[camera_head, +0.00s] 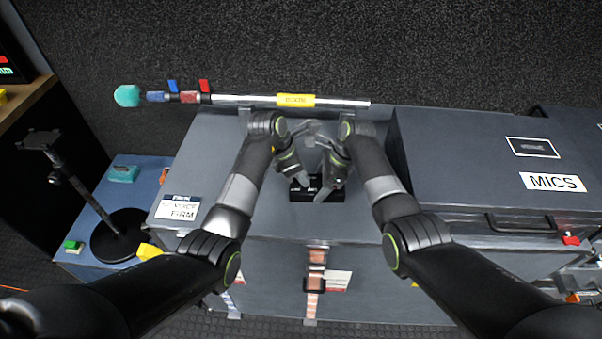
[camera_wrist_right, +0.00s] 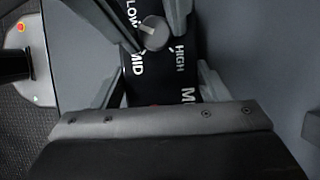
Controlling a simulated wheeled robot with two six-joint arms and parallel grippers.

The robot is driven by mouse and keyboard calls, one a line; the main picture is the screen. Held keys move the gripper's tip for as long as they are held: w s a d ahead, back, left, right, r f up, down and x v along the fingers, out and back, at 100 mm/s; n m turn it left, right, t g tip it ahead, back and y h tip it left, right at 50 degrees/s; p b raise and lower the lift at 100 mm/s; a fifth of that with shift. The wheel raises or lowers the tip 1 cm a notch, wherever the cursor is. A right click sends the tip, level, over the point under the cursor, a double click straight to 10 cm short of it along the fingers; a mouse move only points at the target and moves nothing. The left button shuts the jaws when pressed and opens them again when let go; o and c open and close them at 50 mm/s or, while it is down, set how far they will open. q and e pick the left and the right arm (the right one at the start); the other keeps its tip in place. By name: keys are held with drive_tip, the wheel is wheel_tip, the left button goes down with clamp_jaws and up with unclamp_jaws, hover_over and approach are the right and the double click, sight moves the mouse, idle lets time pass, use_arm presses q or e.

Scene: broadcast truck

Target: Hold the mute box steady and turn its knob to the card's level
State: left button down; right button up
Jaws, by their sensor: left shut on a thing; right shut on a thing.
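The black mute box (camera_head: 298,194) sits on the grey case, under both hands. In the right wrist view, its face (camera_wrist_right: 160,68) shows LOW, MID and HIGH around a round grey knob (camera_wrist_right: 154,34). My right gripper (camera_head: 324,192) is shut on the box, a finger at each side of it. My left gripper (camera_head: 304,181) is shut at the knob, its fingers reaching in from the top of the wrist view. I cannot tell which level the knob points to. The white card (camera_head: 178,208) at the case's left front reads FIRM.
A pole with a teal tip (camera_head: 127,96) lies along the back of the case (camera_head: 270,215). A raised MICS case (camera_head: 460,160) stands at right. At left is a black stand (camera_head: 118,235) on a blue surface. Bare case top lies between the card and the box.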

use_arm(q)
drive_tip(key=c, duration=1.2)
unclamp_jaws()
drive_tip(key=v, duration=1.2)
